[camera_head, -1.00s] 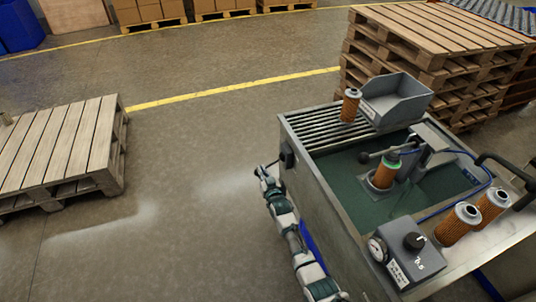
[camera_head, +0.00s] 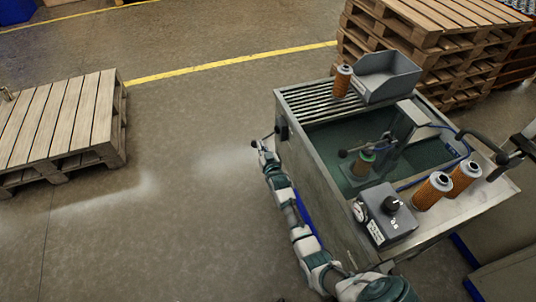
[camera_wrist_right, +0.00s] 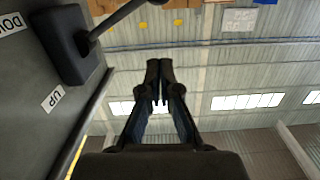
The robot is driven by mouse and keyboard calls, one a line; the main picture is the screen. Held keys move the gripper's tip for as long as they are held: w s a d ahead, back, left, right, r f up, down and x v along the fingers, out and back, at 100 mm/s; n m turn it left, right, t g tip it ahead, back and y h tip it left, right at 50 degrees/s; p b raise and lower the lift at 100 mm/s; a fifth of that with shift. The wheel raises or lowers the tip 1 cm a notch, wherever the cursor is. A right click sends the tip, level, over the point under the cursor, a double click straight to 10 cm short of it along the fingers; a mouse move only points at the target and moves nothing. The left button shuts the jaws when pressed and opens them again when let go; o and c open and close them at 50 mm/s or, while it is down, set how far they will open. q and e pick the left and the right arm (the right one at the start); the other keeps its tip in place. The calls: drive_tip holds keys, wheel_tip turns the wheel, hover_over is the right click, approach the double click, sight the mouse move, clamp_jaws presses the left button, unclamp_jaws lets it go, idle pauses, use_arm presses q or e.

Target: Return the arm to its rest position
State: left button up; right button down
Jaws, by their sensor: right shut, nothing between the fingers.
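An orange cartridge with a green top (camera_head: 364,162) stands in the tank. One cartridge (camera_head: 342,80) is on the slatted rack by a grey bin (camera_head: 388,75); two more (camera_head: 432,191) (camera_head: 464,177) stand at right. A pallet (camera_head: 60,125) is at left, with open floor between.

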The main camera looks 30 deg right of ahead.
drive_tip(key=s+a+f+n+g+y+p, duration=0.2)
drive_tip(key=s+a+f+g+p, duration=0.3)
drive_tip(key=s+f, duration=0.6)
drive_tip(key=s+a+f+n+g+y+p, duration=0.25)
drive_tip(key=s+a+f, duration=0.5)
drive_tip(key=s, duration=0.85)
use_arm(q)
drive_tip(key=s+a+f+g+y+p, duration=0.1)
drive_tip(key=s+a+f+g+p, duration=0.1)
drive_tip(key=s+f+g, duration=0.3)
drive_tip(key=s+a+f+g+y+p, duration=0.1)
drive_tip(key=s+f+g, duration=0.4)
drive_tip(key=s+f, duration=0.8)
wheel_tip(320, 180, down, 7)
drive_tip(key=shift+s+a+f+y+p, duration=0.15)
drive_tip(key=shift+a+y+p, duration=0.15)
drive_tip(key=shift+a+p, duration=0.65)
use_arm(e)
drive_tip(key=s+a+f+g, duration=0.2)
drive_tip(key=s, duration=0.7)
drive_tip(key=s+a+f+g, duration=0.2)
drive_tip(key=s+f+g, duration=0.1)
drive_tip(key=s, duration=0.6)
drive_tip(key=s+a+f+n+g, duration=0.1)
drive_tip(key=s+a+f+g, duration=0.1)
drive_tip(key=s, duration=0.7)
drive_tip(key=shift+s+f, duration=0.35)
drive_tip(key=shift+f, duration=0.05)
